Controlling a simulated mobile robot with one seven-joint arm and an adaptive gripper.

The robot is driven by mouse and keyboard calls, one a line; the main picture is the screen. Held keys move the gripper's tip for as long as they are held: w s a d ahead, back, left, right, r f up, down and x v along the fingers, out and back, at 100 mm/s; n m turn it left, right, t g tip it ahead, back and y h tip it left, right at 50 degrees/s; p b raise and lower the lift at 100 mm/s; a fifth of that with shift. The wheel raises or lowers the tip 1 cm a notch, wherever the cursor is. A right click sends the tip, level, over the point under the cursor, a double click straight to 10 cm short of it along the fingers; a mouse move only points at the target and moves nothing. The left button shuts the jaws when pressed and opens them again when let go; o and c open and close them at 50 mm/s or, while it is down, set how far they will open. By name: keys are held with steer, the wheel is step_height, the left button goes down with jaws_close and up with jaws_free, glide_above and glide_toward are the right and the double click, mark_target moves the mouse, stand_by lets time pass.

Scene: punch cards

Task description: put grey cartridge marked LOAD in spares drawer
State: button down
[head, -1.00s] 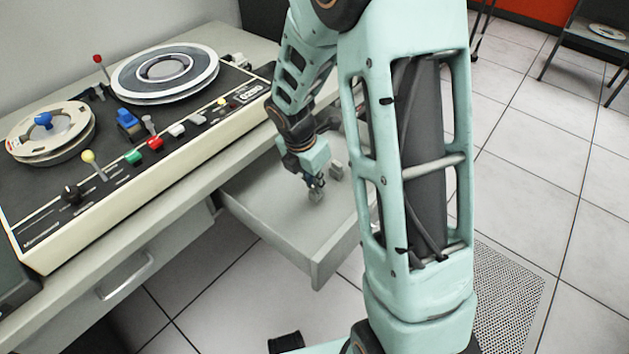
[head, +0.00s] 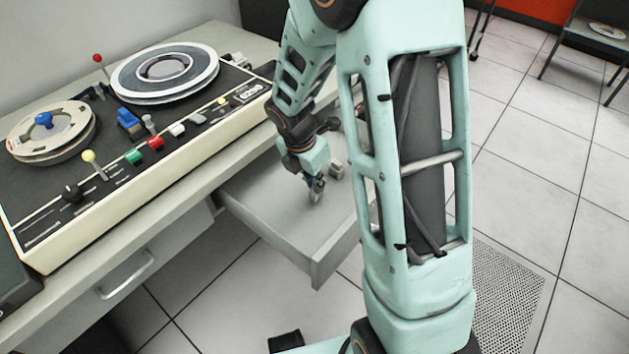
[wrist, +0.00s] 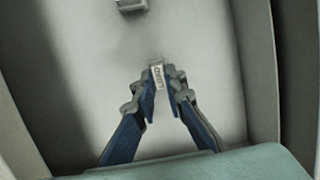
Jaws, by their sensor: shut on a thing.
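A small grey cartridge with a white label (wrist: 157,77) sits between my fingertips in the wrist view. The label has dark lettering, seen at an angle and hard to read. My gripper (wrist: 160,88) is shut on the cartridge, one blue finger on each side. In the head view my gripper (head: 315,190) is low inside the open drawer (head: 285,215), close to its floor. I cannot tell whether the cartridge touches the floor. The fingers hide most of the cartridge there.
Another grey block (wrist: 132,5) lies in the drawer, and it also shows in the head view (head: 337,170). The tape console (head: 150,130) stands on the desk at left. A closed drawer with a handle (head: 125,275) is below. My arm hides the drawer's right side.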

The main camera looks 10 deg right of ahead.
steer(key=shift+b+x, duration=0.6)
steer(key=shift+x, duration=0.4)
steer(key=c, duration=1.9)
jaws_free()
steer(key=shift+s+a+f, duration=0.1)
steer(key=shift+s+a, duration=0.05)
steer(key=shift+a, duration=0.05)
steer(key=shift+c, duration=0.9)
steer(key=p+v, duration=0.2)
steer(key=d+p+v, duration=0.1)
steer(key=p+v, duration=0.2)
steer(key=w+p+v, duration=0.1)
steer(key=p+v, duration=0.2)
steer(key=shift+d+r, duration=0.2)
steer(key=shift+r, duration=0.05)
steer(key=shift+w, duration=0.1)
